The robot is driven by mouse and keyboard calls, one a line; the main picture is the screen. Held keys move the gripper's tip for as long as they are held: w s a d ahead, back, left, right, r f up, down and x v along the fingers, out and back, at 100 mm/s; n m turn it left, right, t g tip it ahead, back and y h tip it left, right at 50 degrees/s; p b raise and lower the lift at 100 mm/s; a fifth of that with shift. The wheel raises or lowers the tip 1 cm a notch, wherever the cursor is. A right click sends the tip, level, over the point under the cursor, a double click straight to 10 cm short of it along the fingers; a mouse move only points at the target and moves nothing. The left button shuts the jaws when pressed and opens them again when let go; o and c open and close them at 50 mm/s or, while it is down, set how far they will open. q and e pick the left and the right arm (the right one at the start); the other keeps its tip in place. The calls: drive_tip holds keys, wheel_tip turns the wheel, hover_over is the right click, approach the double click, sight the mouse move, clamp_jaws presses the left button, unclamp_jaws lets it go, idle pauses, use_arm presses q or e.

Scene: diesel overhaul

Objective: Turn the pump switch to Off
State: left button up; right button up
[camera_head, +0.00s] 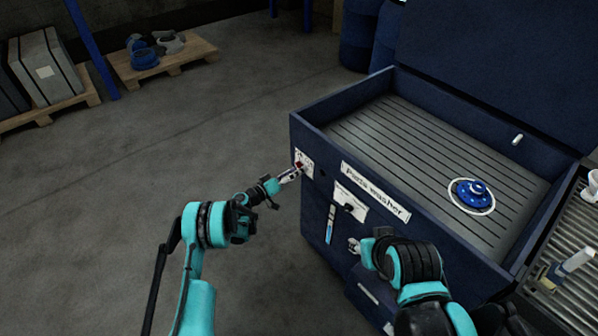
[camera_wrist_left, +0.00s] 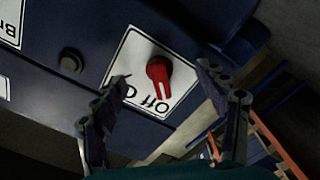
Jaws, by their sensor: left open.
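The pump switch is a red knob (camera_wrist_left: 158,72) on a white label (camera_wrist_left: 140,60) on the dark blue front of the parts washer (camera_head: 410,265). In the left wrist view, the knob's narrow end points down, near the word "Off"; the other word is partly hidden by a finger. I cannot tell its exact setting. My left gripper (camera_head: 291,175) is open in front of the label. In the left wrist view its fingers (camera_wrist_left: 164,76) stand on either side of the knob, with no clear contact. My right gripper (camera_head: 354,245) is by the washer front, its jaws too small to read.
A black button (camera_wrist_left: 71,60) sits beside the switch label. The washer has a ribbed basin with a blue round part (camera_head: 474,193). A roller conveyor (camera_head: 580,290) stands at right. Pallets (camera_head: 165,62) lie at the back left. The floor left of the washer is clear.

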use_arm(q)
drive_tip(key=v, duration=0.7)
idle(0.5)
wheel_tip(320, 180, up, 13)
drive_tip(key=s+g+y, duration=0.2)
drive_tip(key=y, duration=0.1)
drive_tip(key=s+a+r+g+y, duration=0.1)
drive_tip(key=s+a+r+y, duration=0.25)
drive_tip(key=s+r, duration=0.5)
drive_tip(key=s+a+n+y, duration=0.1)
drive_tip(key=s+a+y, duration=0.3)
drive_tip(key=s, duration=1)
drive_tip(key=s+a+y, duration=0.4)
drive_tip(key=s+a, duration=0.4)
drive_tip(key=s, duration=0.6)
drive_tip(key=shift+s+a+n, duration=0.15)
drive_tip(key=shift+s+n, duration=0.2)
drive_tip(key=shift+n, duration=0.05)
